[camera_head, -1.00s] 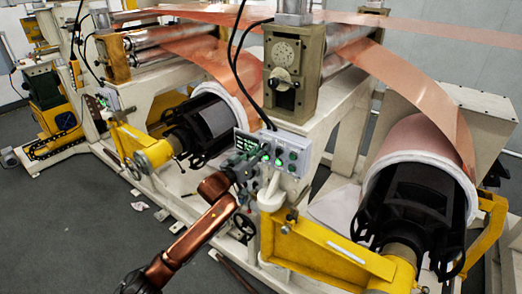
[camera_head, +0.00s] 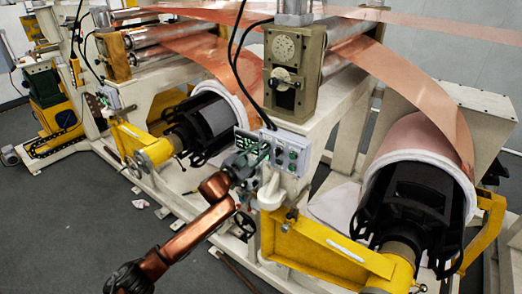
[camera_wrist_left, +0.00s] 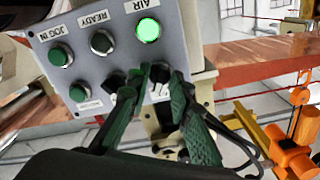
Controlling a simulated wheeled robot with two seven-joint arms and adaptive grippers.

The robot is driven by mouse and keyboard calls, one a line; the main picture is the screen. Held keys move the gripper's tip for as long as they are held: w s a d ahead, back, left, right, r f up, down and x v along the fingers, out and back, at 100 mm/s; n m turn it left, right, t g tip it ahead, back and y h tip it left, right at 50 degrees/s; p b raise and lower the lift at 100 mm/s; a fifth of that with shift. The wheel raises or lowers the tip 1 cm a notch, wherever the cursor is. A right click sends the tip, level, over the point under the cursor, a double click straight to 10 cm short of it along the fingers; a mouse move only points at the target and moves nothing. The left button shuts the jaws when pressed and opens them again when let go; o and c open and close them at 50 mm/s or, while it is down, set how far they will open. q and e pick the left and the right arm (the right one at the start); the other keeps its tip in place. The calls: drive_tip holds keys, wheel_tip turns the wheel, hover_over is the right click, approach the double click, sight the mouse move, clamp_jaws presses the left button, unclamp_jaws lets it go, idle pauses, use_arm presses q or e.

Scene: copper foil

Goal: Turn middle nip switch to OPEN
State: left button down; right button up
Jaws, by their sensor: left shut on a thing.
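The grey control panel (camera_head: 290,158) is on the front of the machine's middle stand. In the left wrist view the panel (camera_wrist_left: 78,42) fills the upper left and looks tilted. Its top row has push buttons marked JOG IN, READY and AIR, and the AIR button (camera_wrist_left: 148,30) glows green. Black switch knobs (camera_wrist_left: 112,82) sit in the row below. My left gripper (camera_wrist_left: 160,76) has its fingertips at the panel, shut around a knob in that lower row. The fingers mostly hide this knob, so its pointing direction and label are unreadable. In the head view my left gripper (camera_head: 258,155) touches the panel's front. My right gripper does not show.
A yellow arm (camera_head: 320,245) and a large copper roll (camera_head: 415,150) stand right of the panel. A handwheel (camera_head: 244,223) is below it. Black cables (camera_head: 238,50) hang above. The grey floor (camera_head: 70,215) at left is mostly open.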

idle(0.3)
use_arm(q)
drive_tip(key=c, duration=2.1)
unclamp_jaws()
drive_tip(key=shift+s+a, duration=0.4)
drive_tip(key=shift+s, duration=0.1)
drive_tip(key=v, duration=1.1)
drive_tip(key=shift+d, duration=0.1)
